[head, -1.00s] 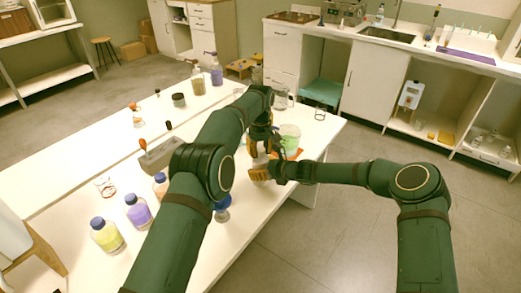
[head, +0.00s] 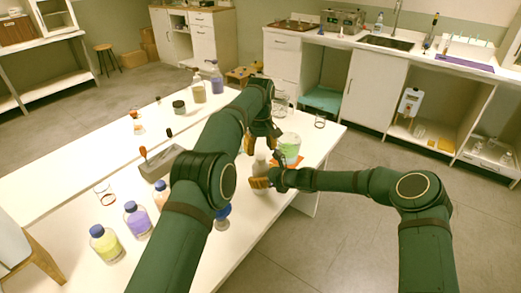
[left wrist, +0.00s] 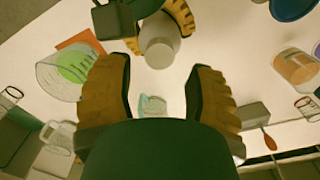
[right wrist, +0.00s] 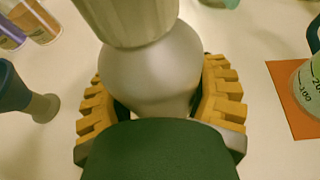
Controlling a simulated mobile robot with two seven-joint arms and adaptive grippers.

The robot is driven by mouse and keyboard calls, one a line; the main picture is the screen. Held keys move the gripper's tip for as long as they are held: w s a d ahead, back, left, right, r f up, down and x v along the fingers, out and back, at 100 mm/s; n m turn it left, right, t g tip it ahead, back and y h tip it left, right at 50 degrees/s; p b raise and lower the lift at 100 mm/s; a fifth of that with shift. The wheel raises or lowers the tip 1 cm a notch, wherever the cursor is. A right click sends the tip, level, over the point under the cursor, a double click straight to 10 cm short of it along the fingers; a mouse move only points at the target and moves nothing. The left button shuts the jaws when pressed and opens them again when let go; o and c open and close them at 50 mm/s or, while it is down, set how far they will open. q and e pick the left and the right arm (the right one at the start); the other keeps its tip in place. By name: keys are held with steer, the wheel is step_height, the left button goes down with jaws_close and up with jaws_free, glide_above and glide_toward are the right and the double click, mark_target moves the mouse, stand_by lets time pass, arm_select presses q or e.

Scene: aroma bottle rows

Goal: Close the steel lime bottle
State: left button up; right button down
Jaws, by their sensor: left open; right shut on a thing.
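The steel bottle (right wrist: 150,75) has a rounded, silvery-grey body. A pale, faintly ribbed cap (right wrist: 128,18) sits on top of it in the right wrist view; whether it is tight I cannot tell. My right gripper (right wrist: 160,105) is shut around the bottle's body, and the bottle stands upright. In the left wrist view the pale top (left wrist: 160,42) shows from above, beyond my left fingers. My left gripper (head: 263,141) is open and empty, above and behind the bottle in the head view. Its two fingers (left wrist: 157,98) are apart, not touching the bottle.
A graduated beaker with green liquid (head: 289,148) stands on an orange mat (right wrist: 286,98) to the right of the bottle. A blue-topped item (head: 222,212) stands nearer. Purple (head: 137,219) and yellow (head: 106,243) bottles stand at front left. The table's right edge is close.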

mark_target(261, 157)
arm_select(q)
steer(key=shift+o, duration=0.8)
steer(key=n, duration=0.1)
steer(key=r+n, duration=0.1)
steer(key=n, duration=0.2)
steer(key=shift+w+r+n, duration=0.15)
steer(key=shift+r+n, duration=0.15)
steer(key=shift+n, duration=0.1)
steer(key=n, duration=0.2)
steer(key=r+n, duration=0.1)
steer(key=n, duration=0.2)
steer(key=shift+s+r+n, duration=0.2)
steer(key=shift+r+n, duration=0.2)
steer(key=shift+f, duration=4)
jaws_close()
steer(key=shift+m, duration=0.3)
